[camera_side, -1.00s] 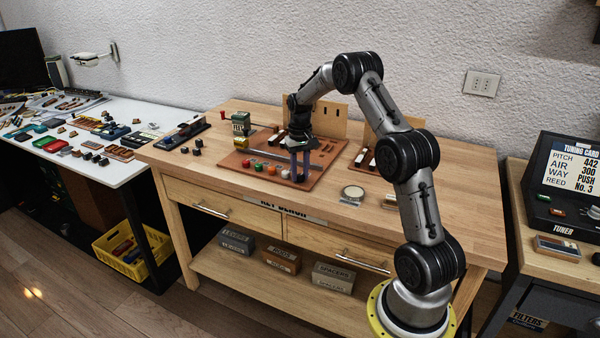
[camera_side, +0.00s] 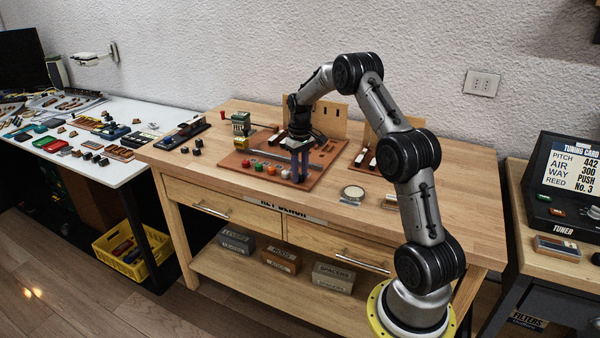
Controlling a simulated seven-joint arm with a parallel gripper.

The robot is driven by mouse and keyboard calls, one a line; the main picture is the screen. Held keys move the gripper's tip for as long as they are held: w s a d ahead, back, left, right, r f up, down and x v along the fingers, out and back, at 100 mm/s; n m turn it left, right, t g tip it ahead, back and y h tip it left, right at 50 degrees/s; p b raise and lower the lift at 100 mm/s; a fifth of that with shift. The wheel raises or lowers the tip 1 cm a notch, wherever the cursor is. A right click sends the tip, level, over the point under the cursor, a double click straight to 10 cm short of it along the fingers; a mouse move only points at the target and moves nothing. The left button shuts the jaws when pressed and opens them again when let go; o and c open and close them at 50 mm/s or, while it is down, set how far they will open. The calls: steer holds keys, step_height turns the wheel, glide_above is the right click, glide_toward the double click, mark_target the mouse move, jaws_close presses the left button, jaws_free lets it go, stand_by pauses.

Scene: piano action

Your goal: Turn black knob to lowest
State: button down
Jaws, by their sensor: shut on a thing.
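My gripper (camera_side: 299,179) points down at the front right part of a reddish-brown board (camera_side: 242,178) on the wooden bench. Its two blue-grey fingers stand close together at the right end of a row of small coloured knobs, shut on the black knob. The fingers hide most of that knob, so its angle and any marking cannot be made out. To its left, in the same row, are a red knob (camera_side: 246,163), a green knob (camera_side: 258,167), an orange knob (camera_side: 271,170) and a pale knob (camera_side: 285,174).
A green and yellow block device (camera_side: 240,124) stands at the board's back left. Upright wooden panels (camera_side: 330,117) rise behind. A round pale disc (camera_side: 353,193) lies right of the board. Small black blocks (camera_side: 196,145) lie left.

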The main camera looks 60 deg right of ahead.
mark_target(300, 175)
steer(key=shift+r, duration=0.1)
steer(key=c, duration=0.6)
jaws_free()
step_height(300, 175, up, 14)
